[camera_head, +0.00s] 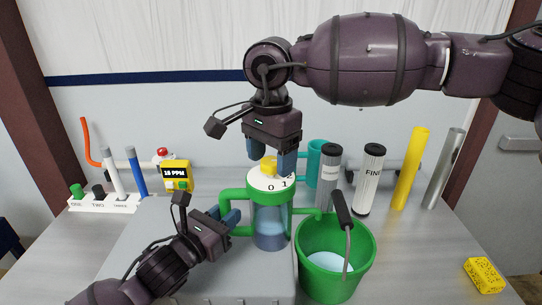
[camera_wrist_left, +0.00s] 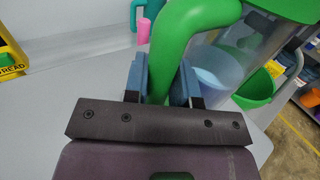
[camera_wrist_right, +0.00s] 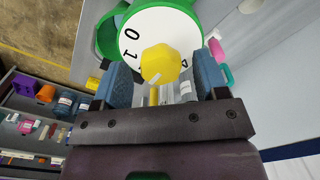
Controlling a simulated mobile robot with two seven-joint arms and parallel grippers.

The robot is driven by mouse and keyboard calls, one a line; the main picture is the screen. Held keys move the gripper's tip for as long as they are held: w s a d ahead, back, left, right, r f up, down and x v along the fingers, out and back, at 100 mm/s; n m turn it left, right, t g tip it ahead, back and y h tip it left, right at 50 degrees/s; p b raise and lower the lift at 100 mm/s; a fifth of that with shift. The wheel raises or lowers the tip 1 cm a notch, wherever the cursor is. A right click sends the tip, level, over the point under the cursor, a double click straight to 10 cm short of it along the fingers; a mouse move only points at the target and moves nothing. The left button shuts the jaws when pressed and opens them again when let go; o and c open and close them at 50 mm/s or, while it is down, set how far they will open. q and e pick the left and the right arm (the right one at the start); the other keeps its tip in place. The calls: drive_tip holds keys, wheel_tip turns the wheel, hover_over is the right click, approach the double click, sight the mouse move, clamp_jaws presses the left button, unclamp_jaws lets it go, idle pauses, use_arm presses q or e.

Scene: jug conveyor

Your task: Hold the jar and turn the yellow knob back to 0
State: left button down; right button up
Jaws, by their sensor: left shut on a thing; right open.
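The jar (camera_head: 270,226) is a clear jar with water, a green frame and handles, standing on a grey raised block. On its white dial top, marked 0 and 1, sits the yellow knob (camera_head: 268,166). My left gripper (camera_head: 226,216) is shut on the jar's left green handle (camera_wrist_left: 180,40). My right gripper (camera_head: 271,152) points down above the dial, open, with its fingers on either side of the yellow knob (camera_wrist_right: 160,64). In the right wrist view a gap shows between each finger and the knob. The knob's exact setting is unclear.
A green bucket (camera_head: 318,266) with a black-gripped handle stands right of the jar. Behind are filter cylinders (camera_head: 370,178), a yellow tube (camera_head: 410,168) and a teal mug (camera_head: 314,160). A yellow sponge (camera_head: 484,274) lies far right.

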use_arm(q)
drive_tip(key=shift+f, duration=0.3)
use_arm(e)
drive_tip(key=shift+f, duration=0.1)
drive_tip(key=c, duration=0.9)
drive_tip(key=shift+c, duration=0.2)
drive_tip(key=shift+m, duration=0.3)
drive_tip(key=m, duration=0.4)
use_arm(q)
drive_tip(key=shift+a, duration=0.1)
use_arm(e)
drive_tip(key=m, duration=0.4)
drive_tip(key=shift+m, duration=0.4)
drive_tip(key=m, duration=0.4)
drive_tip(key=shift+m, duration=2.3)
